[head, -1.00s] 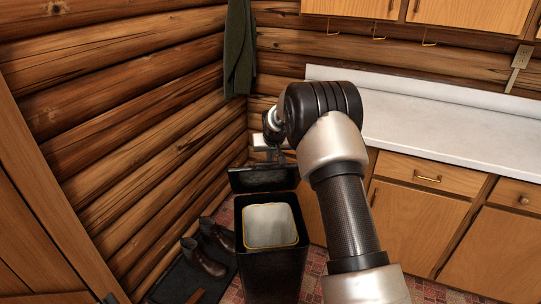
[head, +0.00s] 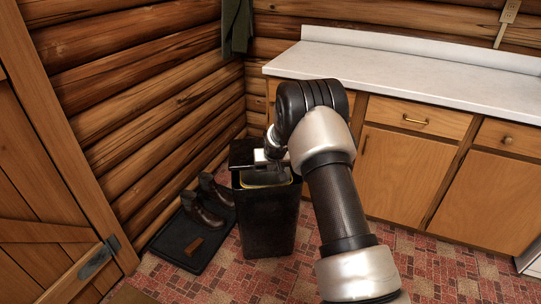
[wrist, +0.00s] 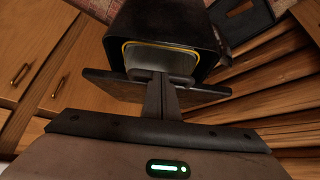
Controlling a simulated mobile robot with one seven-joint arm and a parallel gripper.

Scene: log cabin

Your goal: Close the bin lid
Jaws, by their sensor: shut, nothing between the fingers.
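The black bin (head: 266,220) stands on the floor by the cabinet. Its dark lid (head: 243,152) is raised at the back of the bin, partly hidden by my gripper (head: 272,165). A bit of pale liner shows below the gripper. In the wrist view the bin (wrist: 120,40) shows its open mouth with a yellow rim, and the lid (wrist: 108,87) is a dark panel across the near side. My gripper (wrist: 160,76) is shut and empty. Its fingers lie across the lid with the tips toward the mouth; I cannot tell if they touch it.
Dark boots (head: 203,208) stand on a black tray (head: 176,245) left of the bin. Wooden cabinets (head: 400,170) under a white counter (head: 390,75) are on the right. A log wall (head: 150,90) is on the left. Tiled floor is free in front.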

